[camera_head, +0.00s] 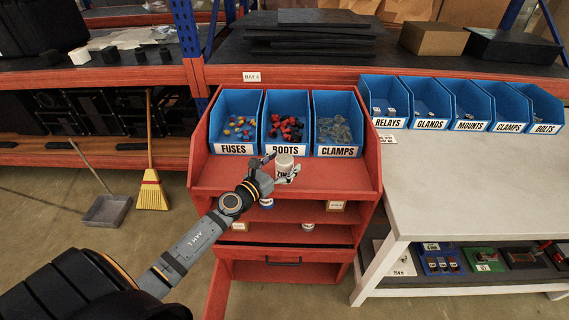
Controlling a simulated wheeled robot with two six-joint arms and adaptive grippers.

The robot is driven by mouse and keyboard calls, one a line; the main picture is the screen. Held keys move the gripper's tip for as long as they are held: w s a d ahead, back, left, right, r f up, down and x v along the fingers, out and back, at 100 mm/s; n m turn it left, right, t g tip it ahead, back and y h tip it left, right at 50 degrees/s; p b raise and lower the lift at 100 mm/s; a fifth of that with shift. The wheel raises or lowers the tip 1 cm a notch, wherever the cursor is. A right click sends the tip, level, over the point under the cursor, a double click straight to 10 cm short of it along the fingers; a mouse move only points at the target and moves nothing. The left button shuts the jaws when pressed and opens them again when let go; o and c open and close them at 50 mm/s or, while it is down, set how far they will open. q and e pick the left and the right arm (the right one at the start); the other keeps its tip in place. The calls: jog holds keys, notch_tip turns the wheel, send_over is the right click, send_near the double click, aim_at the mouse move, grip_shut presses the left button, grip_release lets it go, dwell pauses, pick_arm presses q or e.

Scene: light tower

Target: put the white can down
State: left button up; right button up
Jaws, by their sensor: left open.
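The white can (285,163) stands upright at the front of the red cabinet's top (335,178), below the BOOTS bin. Its lower part is partly covered by my gripper. My left gripper (279,169) is at the can, with its fingers open close around it; whether a finger touches the can is too small to tell. My left arm reaches in from the lower left. My right gripper is not in this view.
Blue bins marked FUSES (235,120), BOOTS (286,122) and CLAMPS (338,124) stand behind the can. The cabinet top is clear on both sides of it. A pale workbench (450,170) with more blue bins is at right. A broom (151,190) and dustpan (107,211) are at left.

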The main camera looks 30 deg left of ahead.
pick_arm(q)
jog(key=shift+w+d+f, duration=0.1)
jog(key=shift+w+f, duration=0.05)
jog(key=shift+w, duration=0.4)
jog(key=shift+s, duration=0.1)
jog(key=c, duration=1.7)
jog(key=shift+r+p, duration=0.3)
jog(key=shift+r, duration=0.1)
jog(key=r+p, duration=0.4)
jog(key=shift+s+d+r, duration=0.15)
jog(key=shift+s+r, duration=0.1)
jog(key=shift+s, duration=0.05)
jog(key=s+d+r+p, duration=0.5)
jog(key=s+r+p, duration=0.2)
jog(key=s, duration=0.5)
jog(key=shift+d+r, duration=0.2)
jog(key=shift+r, duration=0.25)
